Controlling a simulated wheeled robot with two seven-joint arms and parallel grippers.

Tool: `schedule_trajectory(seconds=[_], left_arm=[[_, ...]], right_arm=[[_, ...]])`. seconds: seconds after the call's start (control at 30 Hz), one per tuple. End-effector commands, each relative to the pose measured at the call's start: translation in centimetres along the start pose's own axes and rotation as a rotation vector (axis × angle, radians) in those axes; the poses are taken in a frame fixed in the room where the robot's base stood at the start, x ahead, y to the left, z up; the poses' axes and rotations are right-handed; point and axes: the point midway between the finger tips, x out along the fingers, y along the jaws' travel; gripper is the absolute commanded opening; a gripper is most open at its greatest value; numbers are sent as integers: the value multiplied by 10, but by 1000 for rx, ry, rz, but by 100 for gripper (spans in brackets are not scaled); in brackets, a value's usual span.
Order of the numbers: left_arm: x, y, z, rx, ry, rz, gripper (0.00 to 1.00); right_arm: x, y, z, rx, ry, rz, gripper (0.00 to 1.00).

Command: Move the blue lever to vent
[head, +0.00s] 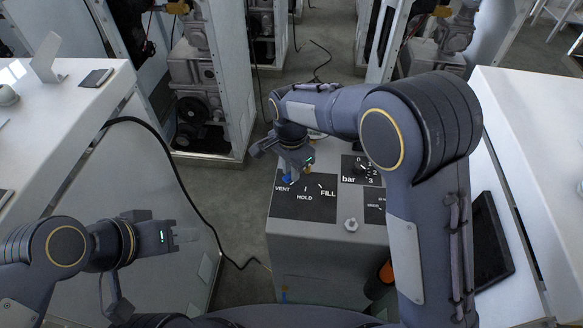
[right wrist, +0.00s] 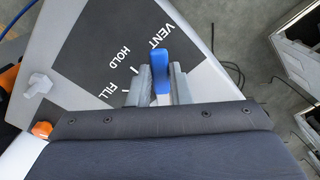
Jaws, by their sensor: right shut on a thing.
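The blue lever (right wrist: 161,72) is between the two fingers of my right gripper (right wrist: 158,88), which is shut on it. Its blue end points toward the VENT label and lies right beside it in the right wrist view, away from HOLD and FILL. In the head view the blue lever (head: 287,179) shows just below my right gripper (head: 291,172), by the VENT mark on the dark panel (head: 312,208). The lever's base is mostly hidden by the gripper. My left gripper (head: 188,236) is empty at the left, away from the panel; its finger gap is unclear.
The grey dispenser cabinet (head: 325,262) also carries a bar dial (head: 363,168) and a pale knob (head: 351,224). White tables (head: 60,110) stand at both sides. A black cable (head: 180,180) hangs between the left table and cabinet.

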Motion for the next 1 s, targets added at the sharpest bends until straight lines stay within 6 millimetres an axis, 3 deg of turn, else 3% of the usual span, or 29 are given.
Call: schedule_trajectory(seconds=[0.13, 0.17, 0.3, 0.67, 1.0], left_arm=[[0, 0, 0, 0, 0, 0, 36], [0, 0, 0, 0, 0, 0, 36], [0, 0, 0, 0, 0, 0, 36], [0, 0, 0, 0, 0, 0, 36], [3, -2, 2, 0, 0, 0, 36]], right_arm=[[-1, -1, -1, 4, 1, -5, 0], [-1, -1, -1, 4, 1, -5, 22], [-1, -1, 0, 2, 1, -4, 40], [-6, -1, 0, 0, 0, -3, 40], [-61, -1, 0, 1, 1, -6, 40]])
